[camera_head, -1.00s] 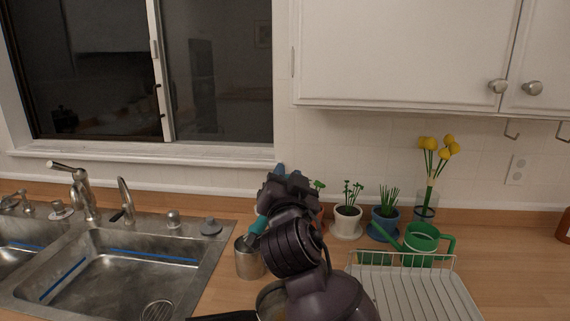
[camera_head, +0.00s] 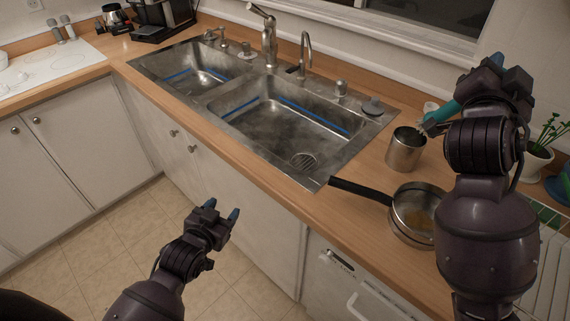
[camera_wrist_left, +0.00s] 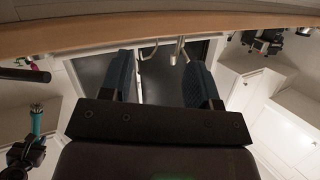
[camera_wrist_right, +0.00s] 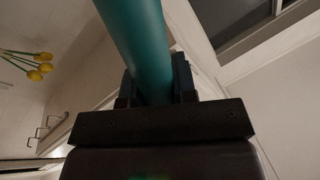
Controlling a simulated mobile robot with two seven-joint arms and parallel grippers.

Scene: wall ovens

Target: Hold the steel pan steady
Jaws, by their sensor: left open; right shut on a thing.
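The steel pan (camera_head: 399,218) stands on the wooden counter to the right of the sink, its black handle (camera_head: 359,190) pointing left. Something yellowish-brown lies inside it. My right arm partly covers its right side. My left gripper (camera_head: 222,212) is open and empty in front of the cabinets, left of the pan and apart from it; its two blue fingers show in the left wrist view (camera_wrist_left: 160,80). My right gripper (camera_head: 478,88) is shut on a teal-handled brush (camera_head: 442,113), held above the counter behind the pan. The teal handle fills the jaws in the right wrist view (camera_wrist_right: 138,45).
A steel cup (camera_head: 405,150) stands behind the pan, near the brush. The double sink (camera_head: 285,118) is to the left. A white dish rack (camera_head: 548,275) and potted plants (camera_head: 540,155) are at the right. A dishwasher (camera_head: 345,285) sits below the counter.

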